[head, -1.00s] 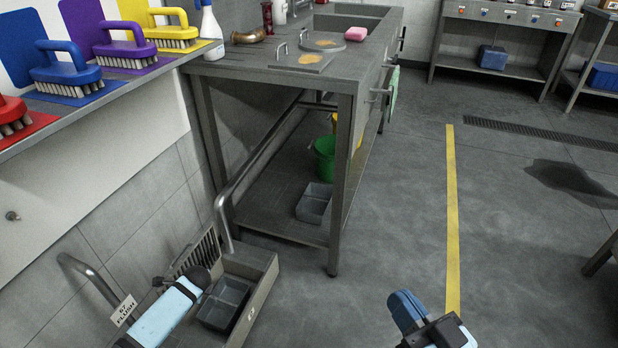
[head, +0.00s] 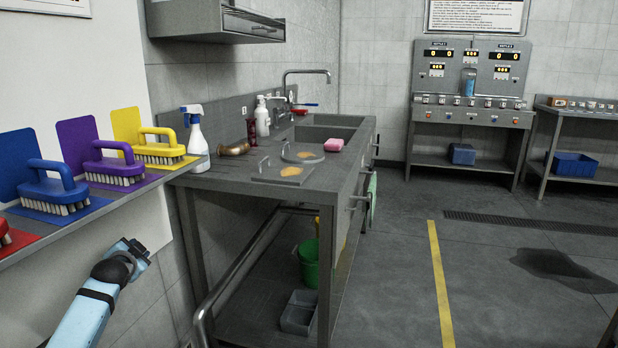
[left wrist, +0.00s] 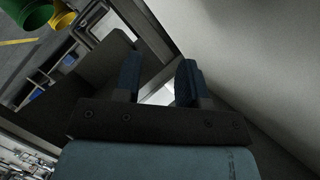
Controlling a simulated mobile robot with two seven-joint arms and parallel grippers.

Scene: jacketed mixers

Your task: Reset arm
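My left arm, light blue with black joints, comes in at the lower left of the head view, in front of the wall and just below the brush shelf. My left gripper (head: 137,250) is raised and points up and to the right. In the left wrist view its two dark blue fingers (left wrist: 160,82) stand apart with nothing seen between them. A pale wall fills the right of that view, close by the fingers. My right gripper is in neither current view.
The brush shelf (head: 100,213) holds brushes just above my left gripper. The steel sink table (head: 225,183) stands to its right, with a green bucket (head: 308,262) below. Open floor with a yellow line (head: 438,285) lies further right.

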